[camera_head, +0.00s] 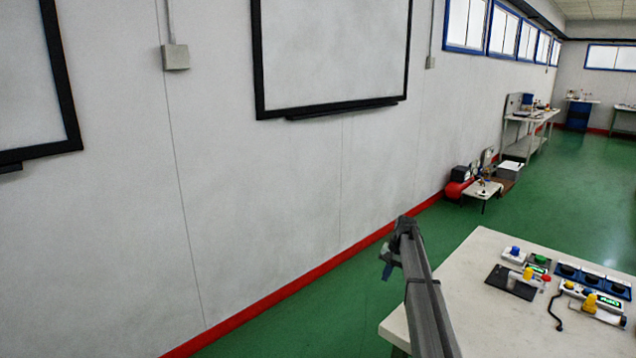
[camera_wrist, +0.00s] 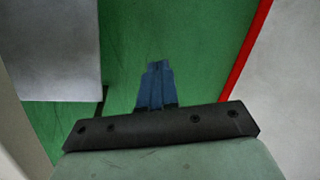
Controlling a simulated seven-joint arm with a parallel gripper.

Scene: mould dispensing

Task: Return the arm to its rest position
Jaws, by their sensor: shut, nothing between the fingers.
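My gripper (camera_wrist: 157,68) shows in the wrist view with its two blue fingers together and nothing between them. It points down over the green floor (camera_wrist: 200,45). In the head view my gripper (camera_head: 387,271) is small and partly hidden by my arm, at the left of the white table (camera_head: 405,316). It is apart from the table and from the objects on it.
Small devices with coloured knobs, including a yellow-knobbed one (camera_head: 590,303), and a black cable (camera_head: 556,312) lie on the table's right part. The wall (camera_head: 300,200) with its red skirting (camera_head: 290,291) runs along the left. Green floor lies between wall and table.

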